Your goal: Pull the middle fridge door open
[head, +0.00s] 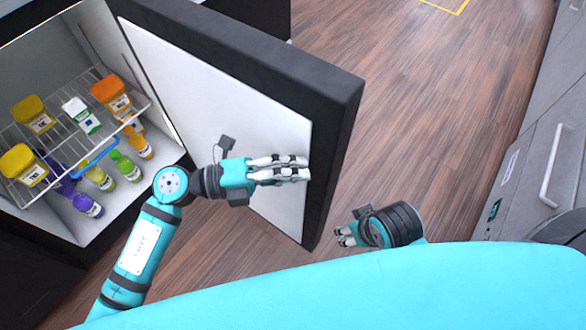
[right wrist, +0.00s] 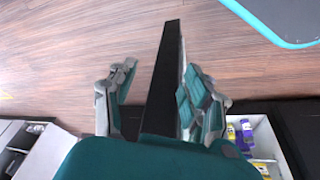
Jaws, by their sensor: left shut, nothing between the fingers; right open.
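The fridge door (head: 230,110), with a white inner panel and a thick black frame, stands wide open in the head view. The fridge interior (head: 95,215) is exposed at the left. My left gripper (head: 308,168) is shut and empty, its fingertips at the door's inner face near the free edge; contact is unclear. My right gripper (head: 342,237) is open, to the right of the door's lower corner. In the right wrist view, the black door edge (right wrist: 166,80) appears between the spread fingers of my right gripper (right wrist: 157,85); their depth apart is unclear.
A wire shelf (head: 60,135) holds several yellow, white and orange containers, with several bottles (head: 125,165) below. Grey cabinets with a white handle (head: 550,165) line the right side. The wooden floor (head: 430,120) between door and cabinets is clear.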

